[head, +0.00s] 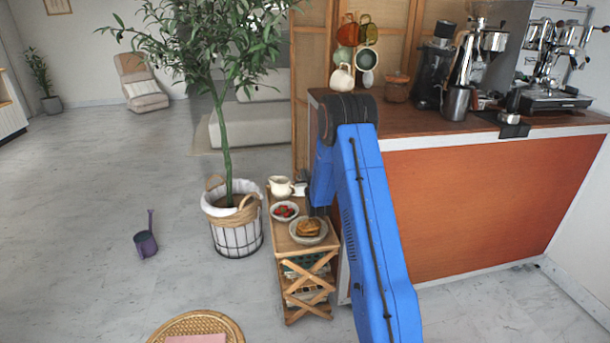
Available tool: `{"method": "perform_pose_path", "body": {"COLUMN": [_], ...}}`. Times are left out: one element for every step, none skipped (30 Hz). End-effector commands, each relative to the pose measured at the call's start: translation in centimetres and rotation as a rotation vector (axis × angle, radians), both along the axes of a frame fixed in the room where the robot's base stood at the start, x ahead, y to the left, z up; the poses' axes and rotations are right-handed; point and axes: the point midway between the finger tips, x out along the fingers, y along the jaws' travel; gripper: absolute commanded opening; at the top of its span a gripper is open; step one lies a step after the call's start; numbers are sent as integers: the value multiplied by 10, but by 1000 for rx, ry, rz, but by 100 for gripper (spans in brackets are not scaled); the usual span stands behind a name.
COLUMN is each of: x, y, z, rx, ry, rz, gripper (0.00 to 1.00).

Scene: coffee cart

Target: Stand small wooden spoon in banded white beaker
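My blue arm reaches over the small wooden cart (279,238), and its end points down at the cart's right side. My gripper (314,213) shows only as a small dark part above the plate's far edge; its fingers are too small and hidden to tell open from shut. I cannot make out a small wooden spoon. I cannot make out a banded white beaker; a small whitish shape (299,189) beside the wrist is too small to identify. My arm hides part of the cart top.
The cart top holds a cream jug (281,187), a bowl of red fruit (285,211) and a plate of brown food (308,231). A potted tree (234,233) stands left. The counter (480,211) with coffee gear is right. A purple scoop-like object (146,243) lies on open floor.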

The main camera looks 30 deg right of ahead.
Motion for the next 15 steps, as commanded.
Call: {"method": "perform_pose_path", "body": {"x": [0,0,0,0,0,0,0,0,0,0,0,0,0,0,0], "y": [0,0,0,0,0,0,0,0,0,0,0,0,0,0,0], "z": [0,0,0,0,0,0,0,0,0,0,0,1,3,5,8], "rx": [0,0,0,0,0,0,0,0,0,0,0,0,0,0,0], "ry": [0,0,0,0,0,0,0,0,0,0,0,0,-1,-1,-1], "rz": [0,0,0,0,0,0,0,0,0,0,0,0,0,0,0], "gripper": [15,23,28,28,28,28,28,28,28,28,28,28,28,28,28]}}
